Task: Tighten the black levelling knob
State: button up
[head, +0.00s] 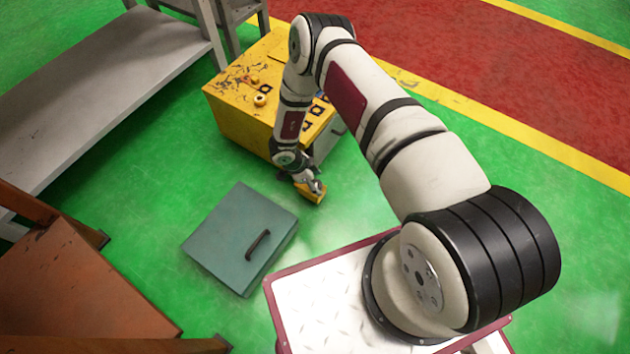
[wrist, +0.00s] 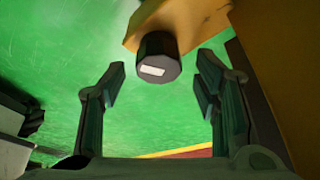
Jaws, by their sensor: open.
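The black knob (wrist: 157,58), a short dark cylinder with a small white mark on its face, shows at the upper middle of the wrist view. It sits against a yellow piece (wrist: 188,22). My gripper (wrist: 163,76) is open, with one finger to the left of the knob and one to the right. Gaps show on both sides, and neither finger appears to touch it. In the head view my gripper (head: 308,186) is low, close to the floor at the front of the yellow cabinet (head: 240,115), beside a small yellow piece (head: 311,194). The knob cannot be made out there.
A teal box (head: 222,228) with a black handle lies on the green floor left of my gripper. Loose parts lie on the cabinet top. A grey bench (head: 100,85) stands at left, an orange-brown structure (head: 85,280) at lower left.

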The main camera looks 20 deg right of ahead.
jog(key=shift+a+r, duration=0.1)
jog(key=v, duration=1.1)
jog(key=shift+r, duration=0.4)
